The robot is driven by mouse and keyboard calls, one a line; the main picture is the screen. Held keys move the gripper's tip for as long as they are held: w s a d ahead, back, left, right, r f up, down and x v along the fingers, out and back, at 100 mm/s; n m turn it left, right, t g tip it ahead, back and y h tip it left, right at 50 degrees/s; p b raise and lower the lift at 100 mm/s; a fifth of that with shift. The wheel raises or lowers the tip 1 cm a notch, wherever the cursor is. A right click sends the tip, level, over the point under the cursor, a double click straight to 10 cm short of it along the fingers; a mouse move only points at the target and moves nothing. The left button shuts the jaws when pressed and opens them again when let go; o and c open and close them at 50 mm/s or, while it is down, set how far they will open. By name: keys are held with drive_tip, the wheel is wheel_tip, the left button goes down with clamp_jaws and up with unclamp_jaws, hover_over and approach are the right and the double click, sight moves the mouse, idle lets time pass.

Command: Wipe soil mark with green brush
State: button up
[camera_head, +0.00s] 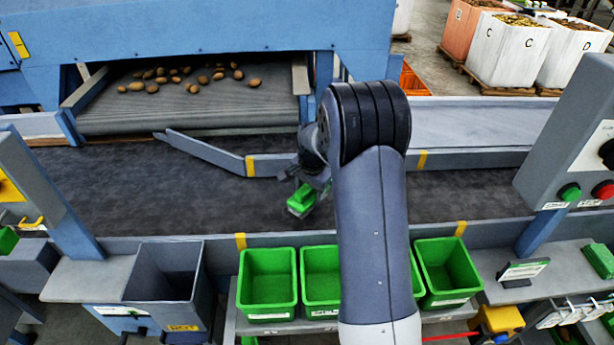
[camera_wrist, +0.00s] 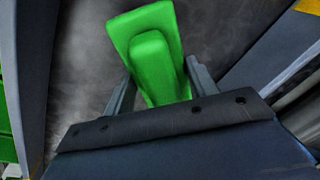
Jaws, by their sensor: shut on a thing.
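The green brush (camera_head: 301,200) is in my gripper (camera_head: 312,186), over the dark belt (camera_head: 230,195) in the head view. In the wrist view the green brush (camera_wrist: 155,55) stands between the two fingers of my gripper (camera_wrist: 157,85), which is shut on its green handle. The brush's underside is hidden, so I cannot tell whether it touches the belt. No clear soil mark can be made out; a faint pale smear (camera_wrist: 85,60) shows on the dark surface left of the brush in the wrist view.
A slanted grey deflector bar (camera_head: 205,150) lies behind the brush. Green bins (camera_head: 268,314) and a dark grey bin (camera_head: 166,314) stand along the front. Potatoes (camera_head: 195,80) lie on the roller conveyor (camera_head: 180,118) at the back. The belt left of the brush is clear.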

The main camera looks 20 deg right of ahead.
drive_tip(key=shift+r+p, duration=0.9)
drive_tip(key=shift+r, duration=1)
